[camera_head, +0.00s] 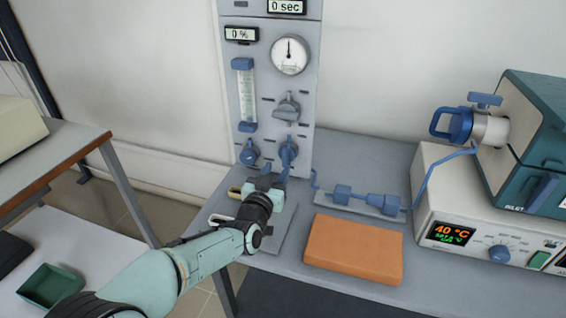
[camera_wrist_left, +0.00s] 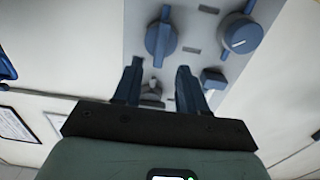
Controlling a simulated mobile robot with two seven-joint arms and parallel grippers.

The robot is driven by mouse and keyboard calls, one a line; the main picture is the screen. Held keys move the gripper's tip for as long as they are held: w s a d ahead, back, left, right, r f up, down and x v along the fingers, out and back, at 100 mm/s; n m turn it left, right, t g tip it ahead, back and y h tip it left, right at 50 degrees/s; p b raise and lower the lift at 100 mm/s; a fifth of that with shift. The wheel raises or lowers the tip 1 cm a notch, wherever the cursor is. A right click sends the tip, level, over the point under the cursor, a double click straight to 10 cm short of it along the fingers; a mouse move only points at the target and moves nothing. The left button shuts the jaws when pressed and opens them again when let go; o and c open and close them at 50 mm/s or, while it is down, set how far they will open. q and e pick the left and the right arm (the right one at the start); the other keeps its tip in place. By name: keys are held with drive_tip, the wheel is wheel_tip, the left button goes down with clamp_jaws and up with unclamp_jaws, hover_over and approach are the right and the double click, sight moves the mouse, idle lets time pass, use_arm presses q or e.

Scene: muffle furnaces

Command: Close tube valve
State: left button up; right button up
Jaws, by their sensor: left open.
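The grey control panel (camera_head: 304,110) has a grey-blue knob (camera_head: 287,108) in its middle and two blue valve knobs low down, one at left (camera_head: 248,152) and one at right (camera_head: 288,150). My left gripper (camera_head: 275,171) is just below these lower knobs, with its fingers pointing at the panel. In the left wrist view my left gripper (camera_wrist_left: 158,72) is open, and a small metal fitting (camera_wrist_left: 152,88) shows between its fingers. A blue knob (camera_wrist_left: 161,40) lies just beyond the fingertips, and a round knob (camera_wrist_left: 241,38) is to its right. I cannot tell which one is the tube valve. My right gripper is not in view.
An orange block (camera_head: 353,249) lies on the grey bench (camera_head: 450,288). Blue tube fittings (camera_head: 365,199) lie behind it. A furnace (camera_head: 535,130) with a blue-handled flange (camera_head: 484,122) stands at right on a control box (camera_head: 440,190). A side table (camera_head: 75,150) is at left.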

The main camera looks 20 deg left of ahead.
sight(284, 157)
use_arm(q)
drive_tip(key=w+b, duration=0.1)
drive_tip(key=w, duration=0.4)
drive_tip(key=shift+w, duration=0.35)
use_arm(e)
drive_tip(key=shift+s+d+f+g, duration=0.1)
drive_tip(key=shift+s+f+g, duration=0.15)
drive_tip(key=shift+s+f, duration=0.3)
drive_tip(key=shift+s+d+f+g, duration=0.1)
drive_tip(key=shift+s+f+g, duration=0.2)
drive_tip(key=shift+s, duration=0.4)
use_arm(q)
drive_tip(key=shift+d, duration=0.1)
clamp_jaws()
